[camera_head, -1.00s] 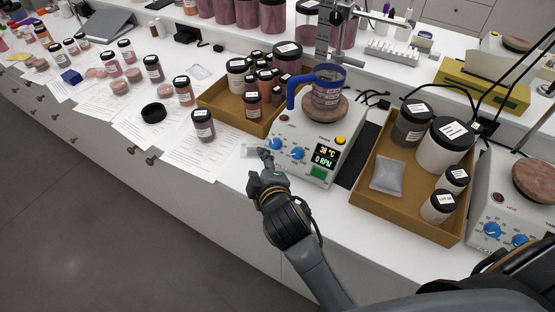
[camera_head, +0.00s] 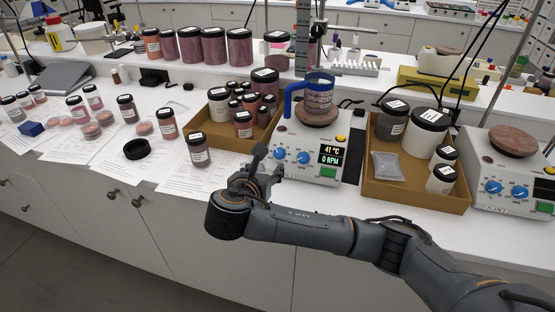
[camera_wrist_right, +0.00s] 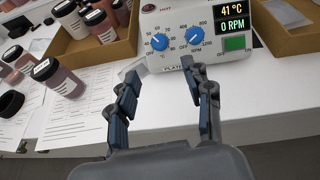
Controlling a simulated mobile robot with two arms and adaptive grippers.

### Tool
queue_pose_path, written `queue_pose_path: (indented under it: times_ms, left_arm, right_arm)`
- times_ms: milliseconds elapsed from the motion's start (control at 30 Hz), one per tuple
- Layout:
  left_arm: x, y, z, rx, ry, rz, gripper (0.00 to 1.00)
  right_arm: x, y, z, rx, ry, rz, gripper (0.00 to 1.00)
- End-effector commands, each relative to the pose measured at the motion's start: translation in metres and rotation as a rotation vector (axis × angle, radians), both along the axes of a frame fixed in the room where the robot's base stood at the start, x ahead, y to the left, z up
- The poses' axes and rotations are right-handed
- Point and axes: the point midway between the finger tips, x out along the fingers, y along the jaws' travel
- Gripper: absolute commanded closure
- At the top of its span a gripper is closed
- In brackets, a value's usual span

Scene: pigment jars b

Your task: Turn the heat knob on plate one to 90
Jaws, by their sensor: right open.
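The hot plate (camera_head: 312,150) in the middle, partly labelled "PLATE" in the right wrist view, has a screen (camera_head: 330,154) reading 41 °C and 0 RPM. Its blue heat knob (camera_head: 280,153) is the left one; it also shows in the right wrist view (camera_wrist_right: 159,41), with a scale in °C around it. The knob's exact setting is too small to read. The blue RPM knob (camera_wrist_right: 194,36) is beside it. My right gripper (camera_head: 268,163) is open and empty in front of the panel. In the right wrist view its fingers (camera_wrist_right: 160,72) are spread below the heat knob, apart from it. My left gripper is out of view.
A beaker (camera_head: 318,94) with a blue holder stands on the plate top. Cardboard trays of jars stand left (camera_head: 205,133) and right (camera_head: 415,190) of the plate. A loose jar (camera_head: 198,150) and papers lie to the left. A second hot plate (camera_head: 508,180) is at far right.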

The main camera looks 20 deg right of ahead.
Motion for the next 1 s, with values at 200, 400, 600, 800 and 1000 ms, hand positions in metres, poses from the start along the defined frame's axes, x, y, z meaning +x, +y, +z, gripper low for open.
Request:
queue_pose_path:
  times_ms: [200,400,600,800,1000]
  left_arm:
    - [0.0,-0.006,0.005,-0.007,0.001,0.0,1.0]
    - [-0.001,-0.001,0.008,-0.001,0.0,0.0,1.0]
    - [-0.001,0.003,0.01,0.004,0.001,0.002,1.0]
    - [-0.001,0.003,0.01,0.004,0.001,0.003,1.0]
    - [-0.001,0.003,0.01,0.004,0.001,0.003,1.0]
  right_arm:
    - [0.035,-0.024,-0.016,0.001,0.0,-0.004,0.5]
    - [0.067,-0.043,-0.032,0.002,0.0,-0.002,0.5]
    - [0.089,-0.055,-0.042,0.003,-0.002,0.001,0.5]
    - [0.096,-0.059,-0.047,0.006,-0.002,0.002,0.5]
    - [0.096,-0.06,-0.047,0.006,-0.002,0.002,0.5]
